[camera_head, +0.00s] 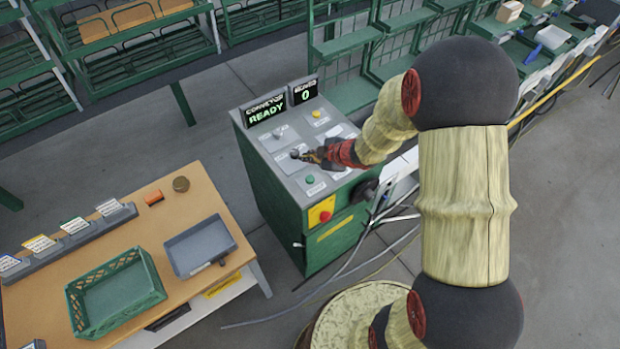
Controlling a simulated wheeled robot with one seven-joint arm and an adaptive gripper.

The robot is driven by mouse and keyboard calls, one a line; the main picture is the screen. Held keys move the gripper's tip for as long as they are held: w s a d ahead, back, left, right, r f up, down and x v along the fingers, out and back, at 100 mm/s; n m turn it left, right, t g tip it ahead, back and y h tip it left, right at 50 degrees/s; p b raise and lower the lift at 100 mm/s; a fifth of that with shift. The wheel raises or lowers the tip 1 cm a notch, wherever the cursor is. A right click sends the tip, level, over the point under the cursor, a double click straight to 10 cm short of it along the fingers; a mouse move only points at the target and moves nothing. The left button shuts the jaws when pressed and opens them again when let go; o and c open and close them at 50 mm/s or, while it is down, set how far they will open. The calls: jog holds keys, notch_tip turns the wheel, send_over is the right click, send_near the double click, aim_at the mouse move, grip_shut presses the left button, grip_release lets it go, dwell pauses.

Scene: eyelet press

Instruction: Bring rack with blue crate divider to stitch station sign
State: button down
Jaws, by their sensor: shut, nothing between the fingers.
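My gripper (304,154) is shut and empty at the top of a green control console (325,238), right by a small dark knob or lever on its grey panel. I cannot tell whether it touches that control. The console's displays (277,105) read "CONVEYOR READY" and "0". Green wire racks (140,45) stand at the upper left, one with tan boards or boxes in it. I cannot make out a blue crate divider in any rack. No sign readable as the stitch station shows.
A wooden table (185,205) at the lower left bears a green crate (115,293), a grey tray (200,246) and a card holder (75,240). A red button (325,216) is on the console's front. Cables lie on the floor by it. Green shelving stands behind.

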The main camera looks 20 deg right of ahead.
jog(key=b, duration=0.7)
send_over(309, 180)
notch_tip(309, 180, down, 8)
jog(key=shift+r, duration=0.1)
jog(key=shift+f+b, duration=0.45)
jog(key=shift+b, duration=0.05)
jog(key=shift+f, duration=0.15)
dwell(0.5)
jog(key=shift+f, duration=0.3)
